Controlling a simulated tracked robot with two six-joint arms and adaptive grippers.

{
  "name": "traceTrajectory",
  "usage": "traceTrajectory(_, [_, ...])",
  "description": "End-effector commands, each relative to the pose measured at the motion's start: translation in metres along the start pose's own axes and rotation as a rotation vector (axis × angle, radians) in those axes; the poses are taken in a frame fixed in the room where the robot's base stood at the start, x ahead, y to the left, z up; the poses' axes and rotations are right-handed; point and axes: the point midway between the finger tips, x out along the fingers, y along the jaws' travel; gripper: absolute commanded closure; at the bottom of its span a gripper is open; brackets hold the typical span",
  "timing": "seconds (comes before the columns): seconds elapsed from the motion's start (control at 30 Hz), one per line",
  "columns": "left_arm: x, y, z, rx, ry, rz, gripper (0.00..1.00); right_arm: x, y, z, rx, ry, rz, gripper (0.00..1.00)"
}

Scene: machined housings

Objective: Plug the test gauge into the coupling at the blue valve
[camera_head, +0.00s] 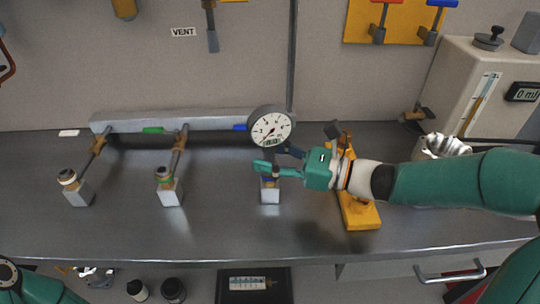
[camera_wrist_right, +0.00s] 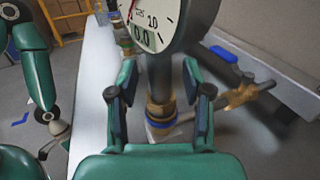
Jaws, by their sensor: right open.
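The test gauge (camera_head: 271,127), round with a white dial and small digital window, stands upright over the grey block (camera_head: 270,194) in line with the blue valve tag (camera_head: 240,127). In the right wrist view the gauge (camera_wrist_right: 172,18) has a grey stem running down to the brass coupling (camera_wrist_right: 160,108) with a blue ring (camera_wrist_right: 161,122). The stem meets the coupling; whether it is latched is hidden. My right gripper (camera_head: 266,168) is open, its fingers (camera_wrist_right: 160,72) on either side of the stem with gaps.
Two similar couplings on blocks stand left, one white (camera_head: 68,179) and one green (camera_head: 165,175). A yellow stand (camera_head: 361,214) is close beneath my right forearm. A beige instrument box (camera_head: 465,75) stands back right. The bench front is clear.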

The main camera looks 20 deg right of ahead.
Motion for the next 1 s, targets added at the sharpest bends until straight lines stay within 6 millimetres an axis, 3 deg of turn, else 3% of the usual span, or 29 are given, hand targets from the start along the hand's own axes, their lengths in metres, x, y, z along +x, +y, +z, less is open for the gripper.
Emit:
traceTrajectory(0.27, [-0.001,0.000,0.000,0.000,0.000,0.000,0.60,-0.010,-0.001,-0.001,0.000,0.001,-0.003,0.51])
traceTrajectory(0.7, [0.000,0.000,0.000,0.000,0.000,0.000,0.60,-0.091,-0.002,-0.001,0.001,0.001,-0.007,0.51])
traceTrajectory(1.0, [0.000,0.000,0.000,0.000,0.000,0.000,0.60,-0.119,-0.001,-0.001,0.001,0.001,-0.001,0.51])
